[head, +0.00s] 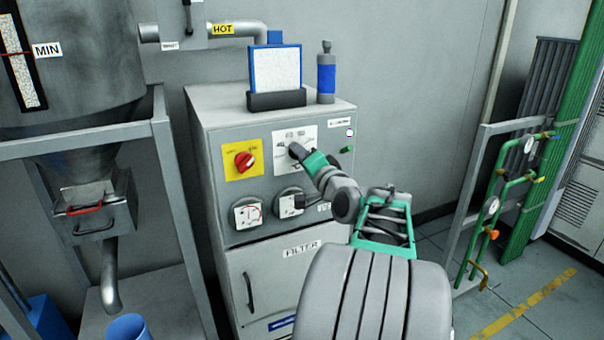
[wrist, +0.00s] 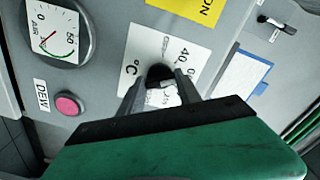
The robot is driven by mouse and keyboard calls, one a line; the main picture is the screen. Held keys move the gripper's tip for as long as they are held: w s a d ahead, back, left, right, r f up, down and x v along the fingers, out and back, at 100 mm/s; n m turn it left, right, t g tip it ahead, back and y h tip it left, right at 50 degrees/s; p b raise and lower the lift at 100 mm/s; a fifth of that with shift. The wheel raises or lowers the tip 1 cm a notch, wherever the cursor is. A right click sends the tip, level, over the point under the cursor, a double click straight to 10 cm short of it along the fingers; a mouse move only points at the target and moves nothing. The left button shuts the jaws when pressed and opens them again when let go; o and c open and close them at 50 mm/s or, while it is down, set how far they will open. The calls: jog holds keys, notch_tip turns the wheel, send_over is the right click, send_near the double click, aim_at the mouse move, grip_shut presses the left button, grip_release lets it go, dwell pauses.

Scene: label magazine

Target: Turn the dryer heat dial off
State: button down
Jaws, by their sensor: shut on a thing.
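The dryer's heat dial is a black knob (wrist: 160,73) on a white plate marked °C and 40 in the wrist view. In the head view the white plate (head: 308,134) is on the upper front of the grey dryer cabinet (head: 340,125). My gripper (head: 297,150) reaches it from the lower right. In the wrist view my gripper's dark fingers (wrist: 161,88) stand on either side of the knob, shut on it. The fingers hide much of the knob and the scale. I cannot tell which mark the dial points at.
A red rotary switch (head: 244,161) on a yellow plate is left of the dial. Two gauges (head: 248,213) are below, and a filter door (head: 270,283) lower down. A blue bottle (head: 326,78) and a blue-framed white panel (head: 274,70) stand on top. Green pipes (head: 500,185) stand at right.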

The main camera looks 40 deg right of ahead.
jog(key=shift+f+n+b, duration=0.15)
jog(key=shift+n+b, duration=6.65)
jog(key=shift+b, duration=1.7)
jog(key=c, duration=0.8)
grip_release()
jog(key=shift+c, duration=0.2)
jog(key=v, duration=0.7)
jog(key=shift+s, duration=0.4)
